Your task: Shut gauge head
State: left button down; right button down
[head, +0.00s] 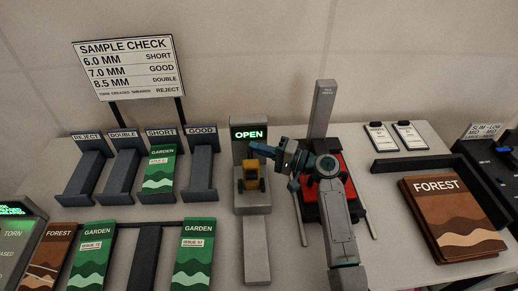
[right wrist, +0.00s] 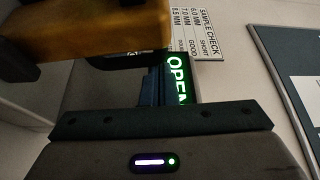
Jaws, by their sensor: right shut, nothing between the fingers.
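The gauge (head: 264,202) is a grey stand with a small screen reading OPEN in green (head: 250,135). Its yellow gauge head (head: 251,183) sits on the front of the stand below the screen. My right gripper (head: 256,149) is shut and empty, its tips just in front of the stand, above the gauge head and under the OPEN text. I cannot tell whether it touches. In the right wrist view the yellow head (right wrist: 90,32) fills the upper left, and the green OPEN text (right wrist: 177,82) shows beyond the fingers. My left gripper is not in view.
Slots marked REJECT, DOUBLE, SHORT and GOOD stand left (head: 122,172); a green GARDEN booklet (head: 160,172) lies in SHORT. More booklets (head: 92,258) lie in front. A FOREST stack (head: 452,222) is at right. A red-topped stand (head: 333,166) with a post is behind my right arm.

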jog(key=shift+s, duration=0.1)
jog(key=s+f+b, duration=0.3)
jog(key=s+b, duration=0.4)
jog(key=s, duration=0.7)
jog(key=shift+f+n, duration=0.4)
jog(key=shift+s+b, duration=0.1)
jog(key=shift+b, duration=0.2)
dwell(0.4)
